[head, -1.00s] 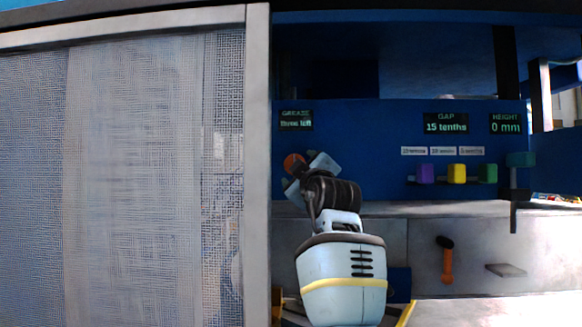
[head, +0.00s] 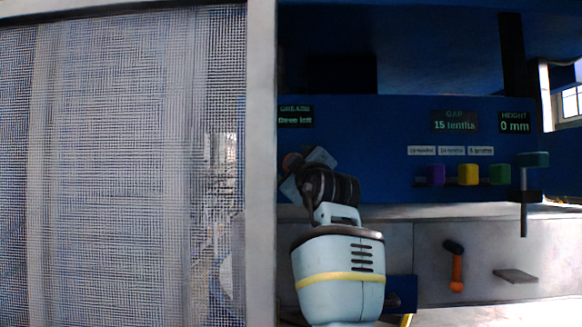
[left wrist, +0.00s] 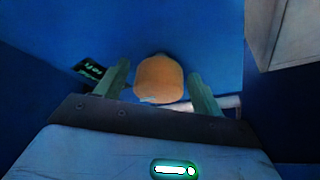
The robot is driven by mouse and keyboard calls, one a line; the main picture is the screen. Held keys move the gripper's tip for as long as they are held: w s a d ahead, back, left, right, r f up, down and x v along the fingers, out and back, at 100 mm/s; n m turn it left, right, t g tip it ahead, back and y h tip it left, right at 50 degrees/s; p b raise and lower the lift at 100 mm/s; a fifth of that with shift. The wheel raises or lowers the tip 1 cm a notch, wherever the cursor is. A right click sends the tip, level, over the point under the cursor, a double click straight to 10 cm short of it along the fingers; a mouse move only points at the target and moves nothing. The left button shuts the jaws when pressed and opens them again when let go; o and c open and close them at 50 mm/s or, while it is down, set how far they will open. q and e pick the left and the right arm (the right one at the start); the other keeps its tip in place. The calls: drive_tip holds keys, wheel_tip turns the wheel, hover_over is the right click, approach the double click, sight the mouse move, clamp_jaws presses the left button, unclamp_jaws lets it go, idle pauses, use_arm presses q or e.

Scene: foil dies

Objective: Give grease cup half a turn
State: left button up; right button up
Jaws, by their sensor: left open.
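The grease cup (left wrist: 159,78) is a rounded orange knob on the blue panel in the left wrist view. It sits between the two fingers of my left gripper (left wrist: 158,72), which is open around it. A gap shows beside the cup on each side. My right gripper is not in view.
A grey-framed mesh screen (head: 130,170) fills the left side. Displays show gap 15 tenths and height 0 mm.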

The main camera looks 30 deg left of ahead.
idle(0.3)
use_arm(q)
drive_tip(key=c, duration=1)
drive_tip(key=shift+s+r+m+t+p, duration=0.2)
drive_tip(key=shift+m+t+p, duration=0.35)
drive_tip(key=shift+m, duration=0.45)
drive_tip(key=shift+w+f+m+t+h, duration=0.15)
drive_tip(key=shift+m+t+h, duration=0.3)
drive_tip(key=shift+m, duration=0.35)
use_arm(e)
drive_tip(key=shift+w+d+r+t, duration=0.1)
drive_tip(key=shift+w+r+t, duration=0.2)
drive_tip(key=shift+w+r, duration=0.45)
use_arm(q)
drive_tip(key=o, duration=1)
drive_tip(key=shift+f, duration=0.1)
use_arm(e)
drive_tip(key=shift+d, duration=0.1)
